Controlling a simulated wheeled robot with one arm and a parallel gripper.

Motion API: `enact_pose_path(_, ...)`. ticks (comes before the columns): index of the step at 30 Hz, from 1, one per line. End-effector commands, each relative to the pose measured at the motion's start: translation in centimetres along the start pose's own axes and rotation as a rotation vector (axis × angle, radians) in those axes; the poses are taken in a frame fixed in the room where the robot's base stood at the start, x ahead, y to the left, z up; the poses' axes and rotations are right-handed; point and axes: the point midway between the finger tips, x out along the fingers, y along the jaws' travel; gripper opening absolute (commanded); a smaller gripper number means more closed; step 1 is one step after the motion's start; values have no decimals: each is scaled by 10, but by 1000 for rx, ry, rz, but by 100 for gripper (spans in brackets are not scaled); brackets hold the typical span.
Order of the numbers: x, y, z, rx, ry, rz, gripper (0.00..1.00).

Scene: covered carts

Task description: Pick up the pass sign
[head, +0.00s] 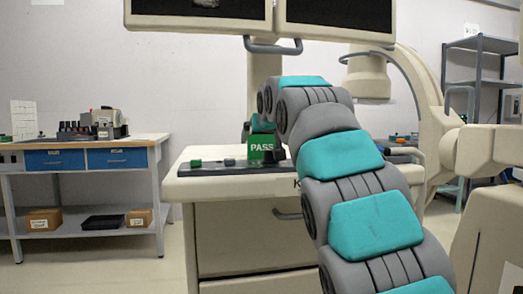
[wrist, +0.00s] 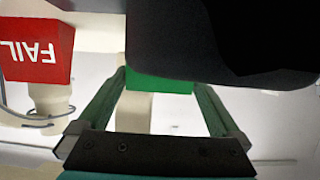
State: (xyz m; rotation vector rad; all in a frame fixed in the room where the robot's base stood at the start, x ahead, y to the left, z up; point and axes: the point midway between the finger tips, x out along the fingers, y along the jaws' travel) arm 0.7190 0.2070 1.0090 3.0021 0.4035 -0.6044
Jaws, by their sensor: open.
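The pass sign (head: 262,149) is a green block with white "PASS" lettering, standing on the cart top just left of my arm in the head view. Its green edge (wrist: 158,82) shows between my fingers in the wrist view; a dark shape hides much of it there. My gripper (wrist: 160,88) is open, with a finger on either side of the sign's green edge. I cannot tell whether either finger touches it. In the head view the gripper is mostly hidden by my arm. A red sign with "FAIL" (wrist: 36,50) shows at the wrist view's upper left.
The cart (head: 225,188) has a dark strip with small green and grey items in front of the sign. Two monitors (head: 335,18) hang above. A workbench (head: 80,146) stands left, a grey shelf (head: 480,46) right. Floor between workbench and cart is clear.

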Motion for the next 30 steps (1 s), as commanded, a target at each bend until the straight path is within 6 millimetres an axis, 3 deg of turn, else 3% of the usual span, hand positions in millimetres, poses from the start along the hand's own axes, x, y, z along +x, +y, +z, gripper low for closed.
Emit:
enact_pose_path(8,4,0,-1,0,3,0,100)
enact_pose_path(24,3,0,-1,1,4,1,42)
enact_pose_path(30,3,0,-2,1,4,1,41)
